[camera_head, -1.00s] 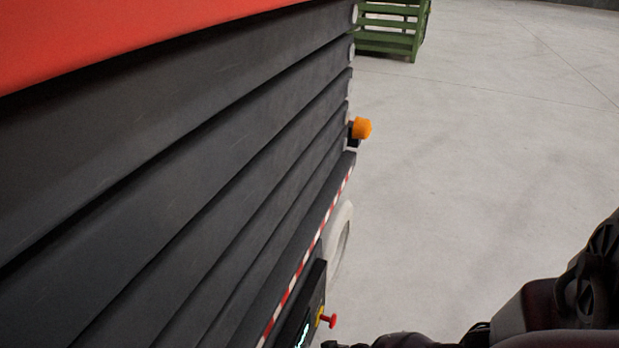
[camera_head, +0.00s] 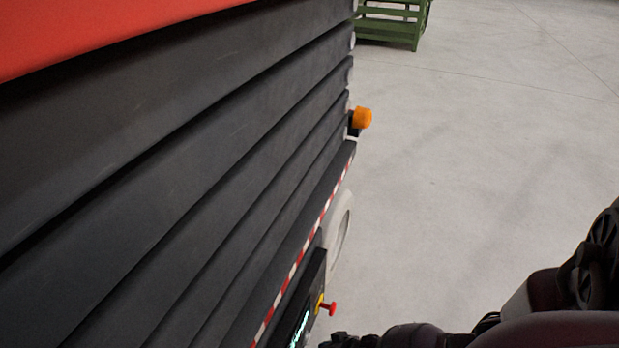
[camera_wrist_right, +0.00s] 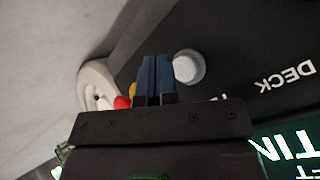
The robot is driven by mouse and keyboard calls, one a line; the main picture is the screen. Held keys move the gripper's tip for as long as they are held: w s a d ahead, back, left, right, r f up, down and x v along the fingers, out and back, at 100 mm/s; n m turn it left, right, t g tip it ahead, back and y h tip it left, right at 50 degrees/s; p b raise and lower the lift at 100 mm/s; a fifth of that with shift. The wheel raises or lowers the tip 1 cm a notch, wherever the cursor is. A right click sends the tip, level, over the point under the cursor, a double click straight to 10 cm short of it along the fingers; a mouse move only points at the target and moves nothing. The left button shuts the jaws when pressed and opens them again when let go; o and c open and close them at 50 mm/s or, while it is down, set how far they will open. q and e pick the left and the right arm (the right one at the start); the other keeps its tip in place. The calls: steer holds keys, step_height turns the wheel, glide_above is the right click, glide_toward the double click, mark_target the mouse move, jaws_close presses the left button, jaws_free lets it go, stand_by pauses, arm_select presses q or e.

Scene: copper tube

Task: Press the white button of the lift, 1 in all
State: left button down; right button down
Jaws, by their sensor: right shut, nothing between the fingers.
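The white button (camera_wrist_right: 188,67) is a round knob on the lift's dark control panel (camera_wrist_right: 225,45), in the right wrist view. My right gripper (camera_wrist_right: 155,60) is shut and empty, its blue-grey fingertips just left of the button in the picture. I cannot tell the depth gap between them. In the head view the lift (camera_head: 180,150) fills the left side, with its panel (camera_head: 307,300) low in the picture; the white button cannot be made out there. My right arm reaches in from the lower right. My left gripper is not in view.
A red knob (camera_wrist_right: 122,102) on a yellow base sits near the fingers, and also shows in the head view (camera_head: 331,308). A pale wheel (camera_head: 341,235) and orange beacon (camera_head: 361,118) are on the lift. A green crate (camera_head: 393,22) stands beyond. The grey floor at right is clear.

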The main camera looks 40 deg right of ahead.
steer(key=shift+s+d, duration=0.25)
steer(key=shift+s, duration=0.35)
steer(key=shift+s+d, duration=0.25)
steer(key=shift+s, duration=0.35)
steer(key=shift+s+d, duration=0.25)
steer(key=shift+s, duration=0.35)
